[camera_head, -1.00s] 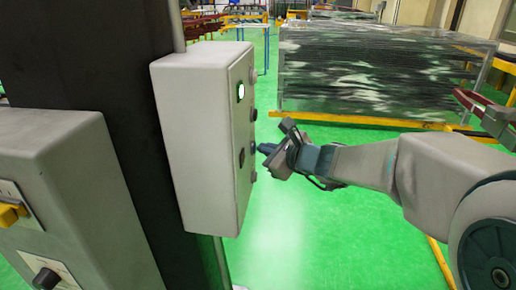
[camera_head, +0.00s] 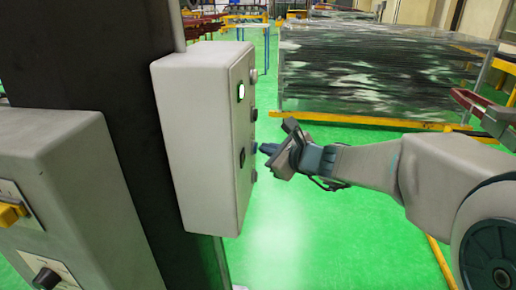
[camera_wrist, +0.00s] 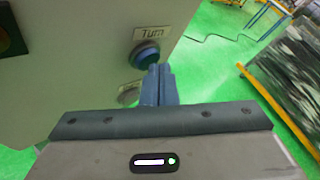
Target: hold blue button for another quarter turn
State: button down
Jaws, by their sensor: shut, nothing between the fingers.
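The blue button (camera_wrist: 147,55) sits in a dark round collar on the panel face in the wrist view, under a label reading "Turn" (camera_wrist: 151,33). In the head view it is a small bluish knob (camera_head: 254,148) on the right side of the light grey control box (camera_head: 195,140). My gripper (camera_head: 263,148) is shut with nothing in it and points at the button from the right. In the wrist view its closed fingertips (camera_wrist: 160,70) overlap the button's lower right edge. I cannot tell whether they touch it.
A white lamp (camera_head: 241,91) is lit high on the box, with other knobs on the same face. A grey cabinet (camera_head: 60,180) with a yellow switch stands at left. A caged stack (camera_head: 380,75) is behind. Green floor is clear beneath my gripper.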

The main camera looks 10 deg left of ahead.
jog(key=shift+d, duration=0.55)
jog(key=d, duration=0.5)
jog(key=shift+s, duration=0.1)
dwell(0.8)
